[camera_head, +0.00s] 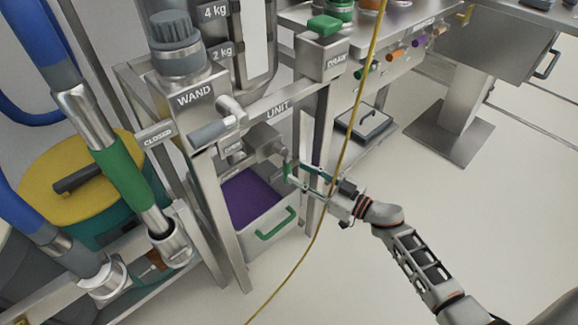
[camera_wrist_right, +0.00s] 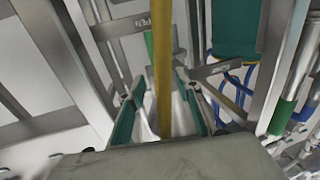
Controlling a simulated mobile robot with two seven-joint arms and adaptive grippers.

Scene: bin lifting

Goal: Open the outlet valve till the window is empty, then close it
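The outlet valve (camera_head: 266,141) is a grey metal body on the frame above the bin. A grey cylindrical lever grip (camera_head: 211,132) beside it points left, towards a CLOSED plate (camera_head: 158,135). The window (camera_head: 258,38) with 2 kg and 4 kg marks is cut off at the top; its level cannot be told. My right gripper (camera_head: 307,174) is just right of the valve, with its green-edged fingers apart and nothing seen held. The spread fingers also show in the right wrist view (camera_wrist_right: 156,108). Contact with the valve cannot be told. My left gripper is out of view.
A steel bin (camera_head: 279,211) with purple contents and a green handle stands below the valve. A yellow cable (camera_head: 352,120) hangs before my right gripper. Frame posts (camera_head: 215,205) stand close by. A yellow-lidded drum (camera_head: 90,160) is left.

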